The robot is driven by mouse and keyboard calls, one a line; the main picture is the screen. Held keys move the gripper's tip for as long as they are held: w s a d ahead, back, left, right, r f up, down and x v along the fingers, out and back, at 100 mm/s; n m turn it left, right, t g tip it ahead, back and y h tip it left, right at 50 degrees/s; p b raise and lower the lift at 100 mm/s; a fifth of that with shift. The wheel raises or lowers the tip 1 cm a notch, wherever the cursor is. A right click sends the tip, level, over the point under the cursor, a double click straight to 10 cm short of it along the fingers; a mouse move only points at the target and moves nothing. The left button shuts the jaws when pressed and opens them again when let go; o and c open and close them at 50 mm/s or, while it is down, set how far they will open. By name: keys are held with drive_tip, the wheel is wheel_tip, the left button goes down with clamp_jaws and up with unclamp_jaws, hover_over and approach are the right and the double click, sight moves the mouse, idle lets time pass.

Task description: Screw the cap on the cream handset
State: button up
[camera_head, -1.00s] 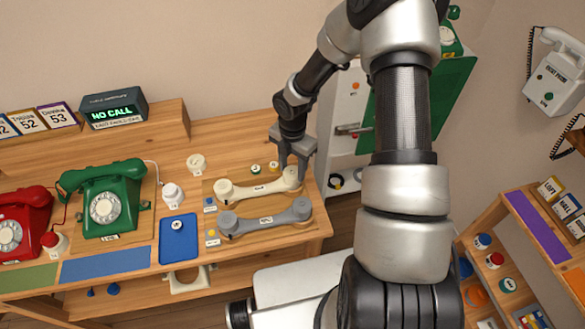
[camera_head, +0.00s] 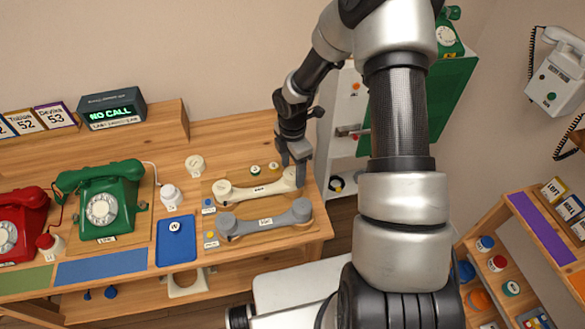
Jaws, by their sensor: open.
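The cream handset (camera_head: 258,188) lies on a wooden board on the desk, left end toward the green phone. Its right end (camera_head: 291,181) is under and beside my gripper (camera_head: 293,166), partly covered by a finger. My gripper points down there, open; I cannot tell whether its fingers touch the handset. Whether a cap sits on that right end is too small and hidden to tell. A round cream piece (camera_head: 195,164) lies on the desk, left of the board. A small white disc (camera_head: 175,227) with a dark mark lies on the blue tray (camera_head: 176,251).
A grey handset (camera_head: 265,219) lies just in front of the cream one. Two small round pieces (camera_head: 255,170) (camera_head: 273,167) sit behind it. A white knobbed item (camera_head: 171,195) and the green phone (camera_head: 103,197) stand to the left. A shelf (camera_head: 342,150) stands beyond the desk's right edge.

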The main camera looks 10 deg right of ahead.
drive_tip(key=shift+r, duration=0.1)
wheel_tip(320, 180, up, 5)
drive_tip(key=p, duration=0.4)
drive_tip(key=shift+r, duration=0.95)
drive_tip(key=shift+r, duration=0.15)
drive_tip(key=s+d+r+m+t+h, duration=0.1)
drive_tip(key=s+r+m, duration=0.25)
drive_tip(key=r, duration=0.65)
drive_tip(key=s+d+r+m+t+h, duration=0.15)
drive_tip(key=r+m, duration=0.35)
drive_tip(key=r, duration=0.5)
drive_tip(key=s+a+r+m+t+y, duration=0.2)
drive_tip(key=s+r+m+t, duration=0.1)
drive_tip(key=s+r+m, duration=0.9)
drive_tip(key=s, duration=0.5)
drive_tip(key=shift+a+r, duration=0.25)
drive_tip(key=shift+r, duration=0.1)
